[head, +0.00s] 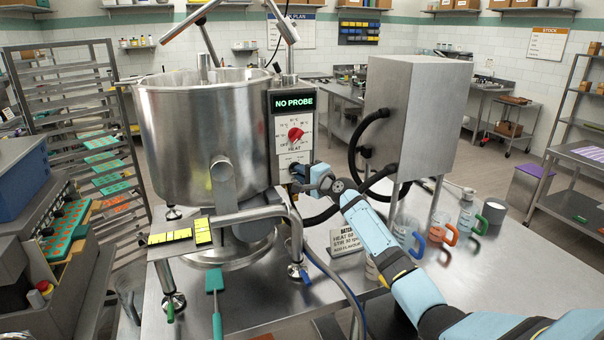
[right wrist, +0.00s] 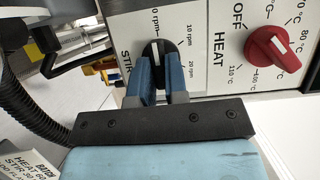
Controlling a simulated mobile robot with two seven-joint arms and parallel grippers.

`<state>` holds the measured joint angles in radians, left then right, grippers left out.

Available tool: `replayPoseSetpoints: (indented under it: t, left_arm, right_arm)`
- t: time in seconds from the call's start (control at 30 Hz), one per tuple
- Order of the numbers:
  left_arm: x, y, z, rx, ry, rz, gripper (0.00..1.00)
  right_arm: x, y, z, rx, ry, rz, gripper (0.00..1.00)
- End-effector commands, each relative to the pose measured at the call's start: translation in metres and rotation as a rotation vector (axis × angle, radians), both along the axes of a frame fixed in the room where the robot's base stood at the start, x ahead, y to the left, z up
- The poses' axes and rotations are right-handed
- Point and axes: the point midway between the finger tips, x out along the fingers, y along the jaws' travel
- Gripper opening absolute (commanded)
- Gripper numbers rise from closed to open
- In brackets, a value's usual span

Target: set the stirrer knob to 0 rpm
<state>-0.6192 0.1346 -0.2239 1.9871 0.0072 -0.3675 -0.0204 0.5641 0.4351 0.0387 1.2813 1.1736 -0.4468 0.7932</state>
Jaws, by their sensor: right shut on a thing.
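The black stirrer knob (right wrist: 155,48) is on the white STIR panel (right wrist: 125,62) in the right wrist view. Its white pointer line runs about straight up in that picture, roughly toward the "0 rpm" label; the 10 and 20 rpm labels are to its right. The two blue fingers of my right gripper (right wrist: 158,80) are on either side of the knob and shut on it. In the head view my right gripper (head: 302,178) is at the lower part of the kettle's control box (head: 296,125), and mostly hides the knob. My left gripper is not in view.
The red heat knob (right wrist: 272,48) is beside the stirrer knob; it also shows in the head view (head: 295,134). The display (head: 294,102) reads NO PROBE. The steel kettle (head: 190,130) is left of the box. Black hoses (head: 357,150) and a steel cabinet (head: 405,110) are close on the right.

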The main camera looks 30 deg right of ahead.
Motion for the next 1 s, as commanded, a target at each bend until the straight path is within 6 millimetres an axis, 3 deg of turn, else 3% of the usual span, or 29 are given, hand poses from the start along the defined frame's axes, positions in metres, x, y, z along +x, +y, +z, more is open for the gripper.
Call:
replayPoseSetpoints:
  t: [0.07, 0.1, 0.2, 0.57, 0.77, 1.0]
  left_arm:
    - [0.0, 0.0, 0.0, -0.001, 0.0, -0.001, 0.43]
    - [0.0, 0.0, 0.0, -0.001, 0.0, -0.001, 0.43]
    - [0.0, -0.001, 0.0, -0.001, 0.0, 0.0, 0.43]
    - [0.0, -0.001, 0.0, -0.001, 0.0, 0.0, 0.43]
    - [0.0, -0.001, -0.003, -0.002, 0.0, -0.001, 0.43]
    - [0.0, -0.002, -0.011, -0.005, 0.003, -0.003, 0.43]
  right_arm:
    - [0.0, 0.0, 0.0, -0.003, 0.001, 0.0, 0.0]
    - [0.0, 0.0, 0.0, -0.003, 0.001, 0.0, 0.18]
    - [0.0, 0.0, 0.0, -0.002, 0.0, 0.0, 0.39]
    - [-0.006, -0.001, -0.001, -0.002, 0.001, 0.0, 0.39]
    - [-0.039, -0.006, -0.003, -0.004, 0.0, 0.0, 0.39]
    - [-0.094, -0.015, -0.003, -0.003, 0.001, 0.0, 0.39]
